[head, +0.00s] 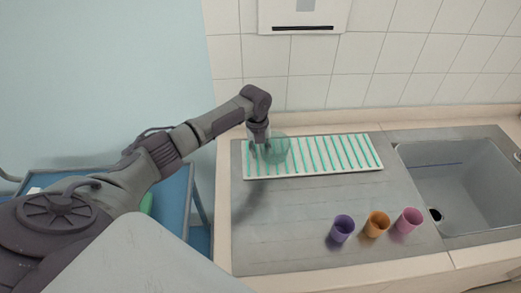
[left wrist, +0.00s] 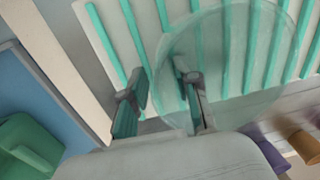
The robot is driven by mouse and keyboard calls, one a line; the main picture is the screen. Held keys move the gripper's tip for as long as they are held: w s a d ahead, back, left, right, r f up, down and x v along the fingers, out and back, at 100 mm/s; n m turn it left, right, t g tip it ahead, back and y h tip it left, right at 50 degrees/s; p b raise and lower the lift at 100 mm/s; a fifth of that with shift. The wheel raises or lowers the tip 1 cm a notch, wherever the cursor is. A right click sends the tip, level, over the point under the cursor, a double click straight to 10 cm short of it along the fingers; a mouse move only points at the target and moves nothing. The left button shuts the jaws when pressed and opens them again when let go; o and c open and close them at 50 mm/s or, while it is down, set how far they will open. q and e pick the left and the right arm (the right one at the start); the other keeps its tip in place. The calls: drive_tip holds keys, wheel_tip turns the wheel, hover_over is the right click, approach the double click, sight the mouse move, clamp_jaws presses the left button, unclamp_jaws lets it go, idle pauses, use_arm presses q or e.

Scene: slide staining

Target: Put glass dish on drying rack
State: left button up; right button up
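The clear, faintly green round glass dish (head: 281,151) is at the left part of the white drying rack (head: 375,165) with green bars. I cannot tell whether it rests upright in a slot or leans. My left gripper (head: 260,147) is at the dish's left side. In the left wrist view, the gripper's two fingers (left wrist: 163,98) stand apart with a clear gap. The dish (left wrist: 240,60) overlaps the right finger there, and its left edge shows in the gap. The rack (left wrist: 65,50) lies behind it. My right gripper is not in view.
Purple (head: 342,229), orange (head: 376,224) and pink (head: 409,220) cups stand on the front right of the grey drainboard (head: 280,230). A sink (head: 465,180) is at the right. A blue cart (head: 175,200) with a green container (left wrist: 27,145) is at the left. The drainboard's front left is clear.

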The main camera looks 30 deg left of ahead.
use_arm(q)
wheel_tip(320, 180, up, 12)
drive_tip(key=b, duration=0.2)
drive_tip(key=shift+s+a+b, duration=0.3)
drive_tip(key=shift+s+a, duration=0.05)
idle(0.3)
